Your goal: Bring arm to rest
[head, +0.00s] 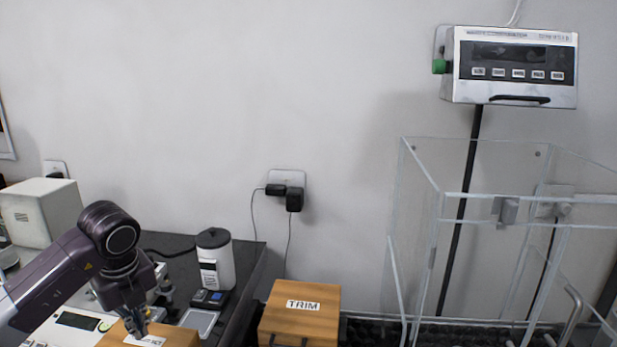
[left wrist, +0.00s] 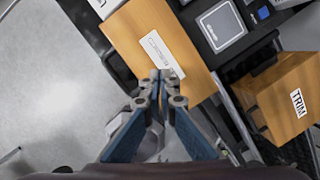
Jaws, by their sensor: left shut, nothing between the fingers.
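My left arm comes in from the left in the head view, and its gripper (head: 139,327) points down at the lower left, over a wooden box with a white label (head: 145,340). In the left wrist view the left gripper (left wrist: 160,78) has its fingertips together with nothing between them. The same wooden box (left wrist: 130,35) lies below the fingertips there; I cannot tell whether they touch it. My right gripper is in neither view.
A wooden box marked TRIM (head: 300,312) stands right of the dark table (head: 245,262). A white canister (head: 217,262) and small scale (head: 200,318) are on that table. A clear-walled enclosure (head: 420,230) stands at the right, below a wall display (head: 515,65). Bare floor (left wrist: 50,90) shows at left.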

